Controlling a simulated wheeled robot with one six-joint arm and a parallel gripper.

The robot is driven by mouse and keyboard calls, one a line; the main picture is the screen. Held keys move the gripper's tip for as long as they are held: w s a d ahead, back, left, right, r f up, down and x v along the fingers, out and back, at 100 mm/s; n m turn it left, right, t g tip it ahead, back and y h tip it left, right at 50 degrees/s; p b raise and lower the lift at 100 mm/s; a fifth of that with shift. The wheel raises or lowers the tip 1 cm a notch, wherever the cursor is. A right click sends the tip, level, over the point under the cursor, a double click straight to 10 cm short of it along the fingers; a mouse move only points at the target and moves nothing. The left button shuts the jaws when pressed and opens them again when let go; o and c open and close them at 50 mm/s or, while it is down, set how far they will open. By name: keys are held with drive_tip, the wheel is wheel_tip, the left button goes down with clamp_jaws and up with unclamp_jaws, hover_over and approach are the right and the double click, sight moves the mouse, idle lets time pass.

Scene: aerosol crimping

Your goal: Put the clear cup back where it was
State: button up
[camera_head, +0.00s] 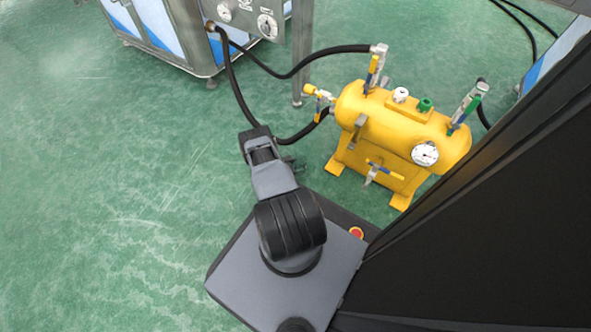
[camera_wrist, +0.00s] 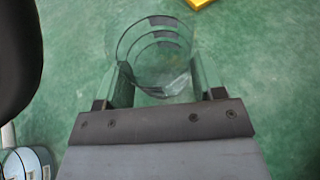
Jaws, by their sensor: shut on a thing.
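The clear cup (camera_wrist: 154,50) is in the wrist view, between the two fingers of my gripper (camera_wrist: 154,80). It is see-through, with round rims and a few dark marks, and green floor shows through it. My gripper is shut on it, one finger on each side. In the head view my arm reaches up over the floor beside the yellow tank. I cannot make out the cup there.
A yellow tank (camera_head: 400,133) with gauge, valves and hoses stands on the green floor right of my arm. A metal machine cabinet (camera_head: 150,30) with blue panels stands at the upper left. Black hoses (camera_head: 290,72) run between them. Floor at the left (camera_head: 110,170) is clear.

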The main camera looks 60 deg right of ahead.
drive_tip(key=shift+f, duration=0.75)
drive_tip(key=shift+f, duration=0.2)
drive_tip(key=o, duration=1)
drive_tip(key=shift+o, duration=0.2)
drive_tip(key=shift+r, duration=0.1)
